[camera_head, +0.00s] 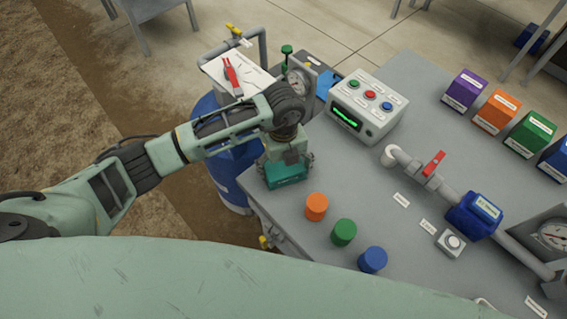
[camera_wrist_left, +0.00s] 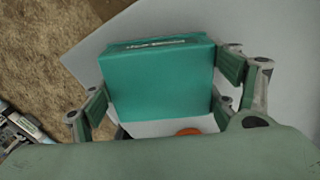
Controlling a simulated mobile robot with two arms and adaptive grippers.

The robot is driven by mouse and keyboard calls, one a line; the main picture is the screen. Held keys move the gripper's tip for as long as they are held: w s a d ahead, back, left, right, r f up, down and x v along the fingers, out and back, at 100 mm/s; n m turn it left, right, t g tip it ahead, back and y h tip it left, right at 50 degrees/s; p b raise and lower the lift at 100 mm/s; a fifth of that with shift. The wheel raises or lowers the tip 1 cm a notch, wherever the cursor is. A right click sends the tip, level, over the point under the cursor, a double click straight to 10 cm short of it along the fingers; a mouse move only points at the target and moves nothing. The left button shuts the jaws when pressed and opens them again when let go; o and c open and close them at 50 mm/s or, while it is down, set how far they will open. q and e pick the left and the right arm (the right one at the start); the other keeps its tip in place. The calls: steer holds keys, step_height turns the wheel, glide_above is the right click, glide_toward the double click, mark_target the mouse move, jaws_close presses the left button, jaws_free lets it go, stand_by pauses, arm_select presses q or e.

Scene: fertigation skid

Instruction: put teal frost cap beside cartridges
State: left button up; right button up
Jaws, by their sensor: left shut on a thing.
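The teal frost cap, a teal box with a white label line (camera_wrist_left: 160,83), sits between the fingers of my left gripper (camera_head: 287,163), which is shut on it. In the head view the teal box (camera_head: 287,175) is at the left edge of the grey bench top. I cannot tell whether it touches the bench. An orange cylinder (camera_head: 316,206), a green cylinder (camera_head: 343,232) and a blue cylinder (camera_head: 372,260) stand in a row to its lower right. Labelled boxes in purple (camera_head: 464,91), orange (camera_head: 496,111), green (camera_head: 530,134) and blue stand at the right. My right gripper is not in view.
A control box (camera_head: 366,105) with buttons and a green display stands behind the cylinders. A pipe with a red valve handle (camera_head: 433,164) and a blue meter (camera_head: 473,214) crosses the bench. A blue barrel (camera_head: 232,165) stands left of the bench.

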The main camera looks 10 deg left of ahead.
arm_select(q)
steer(key=shift+f, duration=0.2)
steer(key=shift+f, duration=0.1)
steer(key=shift+f, duration=0.15)
steer(key=o, duration=1.2)
steer(key=shift+c, duration=0.2)
